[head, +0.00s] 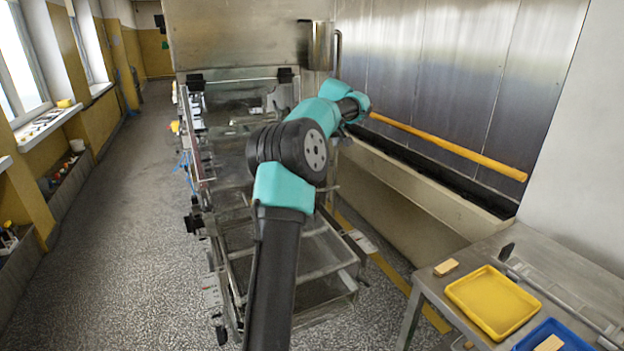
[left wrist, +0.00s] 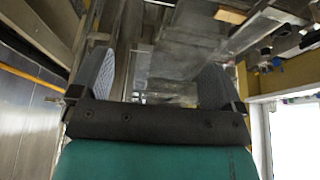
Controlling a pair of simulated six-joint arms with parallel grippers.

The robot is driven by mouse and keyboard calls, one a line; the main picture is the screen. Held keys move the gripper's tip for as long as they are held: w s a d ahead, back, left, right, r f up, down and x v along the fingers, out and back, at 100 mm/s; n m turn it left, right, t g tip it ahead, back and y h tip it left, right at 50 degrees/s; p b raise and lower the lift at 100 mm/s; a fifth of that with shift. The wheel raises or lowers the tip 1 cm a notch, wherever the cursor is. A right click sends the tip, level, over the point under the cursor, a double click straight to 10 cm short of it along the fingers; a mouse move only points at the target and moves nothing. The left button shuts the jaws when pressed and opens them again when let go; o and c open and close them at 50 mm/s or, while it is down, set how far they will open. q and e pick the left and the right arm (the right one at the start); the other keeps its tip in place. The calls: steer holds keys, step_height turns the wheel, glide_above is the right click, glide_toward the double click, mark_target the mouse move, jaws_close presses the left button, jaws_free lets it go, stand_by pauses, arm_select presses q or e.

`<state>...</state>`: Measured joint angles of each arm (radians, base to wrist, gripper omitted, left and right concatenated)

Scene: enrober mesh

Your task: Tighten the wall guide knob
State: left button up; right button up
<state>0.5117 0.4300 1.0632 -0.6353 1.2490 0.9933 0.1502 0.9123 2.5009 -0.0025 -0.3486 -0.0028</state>
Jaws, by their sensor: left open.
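My left gripper (head: 281,98) is over the far part of the mesh-belt machine's frame (head: 236,75), partly hidden behind my arm. In the left wrist view the gripper (left wrist: 158,78) is open, its two grey textured pads wide apart with nothing between them. Black knob-like parts sit on the machine: one at the far left corner (head: 196,82), one at the far right corner (head: 285,75) and one low on the left side (head: 190,222). I cannot tell which is the wall guide knob. Small dark knobs (left wrist: 265,58) also show right of the gripper in the left wrist view. My right gripper is not in view.
A metal table (head: 560,240) at the right holds a yellow tray (head: 492,302), a blue tray (head: 558,337) and small tan blocks (head: 446,267). A yellow rail (head: 450,147) runs along the metal wall. The floor (head: 120,230) left of the machine is clear.

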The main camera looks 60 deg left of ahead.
arm_select(q)
steer(key=x, duration=1.7)
steer(key=shift+f, duration=0.3)
steer(key=shift+c, duration=0.4)
steer(key=c, duration=0.9)
steer(key=shift+o, duration=0.2)
